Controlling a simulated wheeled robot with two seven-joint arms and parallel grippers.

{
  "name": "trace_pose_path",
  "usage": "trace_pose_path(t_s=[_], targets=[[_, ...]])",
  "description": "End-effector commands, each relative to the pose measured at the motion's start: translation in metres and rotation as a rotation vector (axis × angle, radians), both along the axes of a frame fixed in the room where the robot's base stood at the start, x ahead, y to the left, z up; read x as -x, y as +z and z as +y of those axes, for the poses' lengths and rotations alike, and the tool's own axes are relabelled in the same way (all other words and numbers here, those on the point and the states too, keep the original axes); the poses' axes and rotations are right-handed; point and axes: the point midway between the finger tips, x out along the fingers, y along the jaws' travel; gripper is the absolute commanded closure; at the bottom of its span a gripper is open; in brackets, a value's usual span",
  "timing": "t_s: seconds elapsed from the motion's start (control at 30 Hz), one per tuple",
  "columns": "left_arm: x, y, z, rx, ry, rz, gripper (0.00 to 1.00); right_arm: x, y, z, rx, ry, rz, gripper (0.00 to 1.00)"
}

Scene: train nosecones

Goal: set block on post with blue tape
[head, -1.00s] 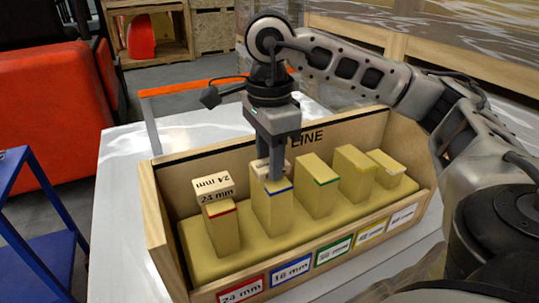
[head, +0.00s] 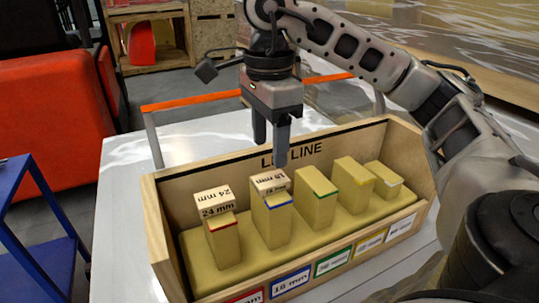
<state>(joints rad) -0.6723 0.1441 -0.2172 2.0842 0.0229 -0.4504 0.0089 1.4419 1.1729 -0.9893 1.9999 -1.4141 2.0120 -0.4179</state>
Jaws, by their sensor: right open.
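The post with blue tape (head: 272,225) is second from the left in the wooden box. A pale block (head: 269,180) labelled 18 mm sits on its top, toward the back, with the blue tape showing below it. My right gripper (head: 271,150) hangs above this block, open and empty, its fingers clear of it. Another block (head: 214,200), labelled 24 mm, rests on the post with red tape (head: 225,245) at the left. My left gripper is not in view.
Posts with green (head: 316,195), yellow (head: 354,185) and white (head: 384,182) tape stand bare to the right. The wooden box (head: 160,240) has raised walls and coloured labels in front. A blue cart (head: 35,235) stands at the left. White table surface surrounds the box.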

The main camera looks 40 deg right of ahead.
Motion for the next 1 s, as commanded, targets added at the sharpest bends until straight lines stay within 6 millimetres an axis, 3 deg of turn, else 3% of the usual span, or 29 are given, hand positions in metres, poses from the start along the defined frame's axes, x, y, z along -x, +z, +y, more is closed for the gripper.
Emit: trace_pose_path(t_s=[0.03,0.1,0.3,1.0], targets=[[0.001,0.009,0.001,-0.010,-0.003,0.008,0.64,0.000,0.021,-0.001,0.001,-0.002,-0.005,0.43],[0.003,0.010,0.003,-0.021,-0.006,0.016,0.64,-0.001,0.034,0.000,0.000,-0.002,-0.005,0.43],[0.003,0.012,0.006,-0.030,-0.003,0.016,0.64,0.000,0.055,0.000,0.000,-0.002,-0.002,0.43],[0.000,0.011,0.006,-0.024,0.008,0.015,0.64,0.000,0.057,0.000,0.000,-0.001,0.000,0.43]])
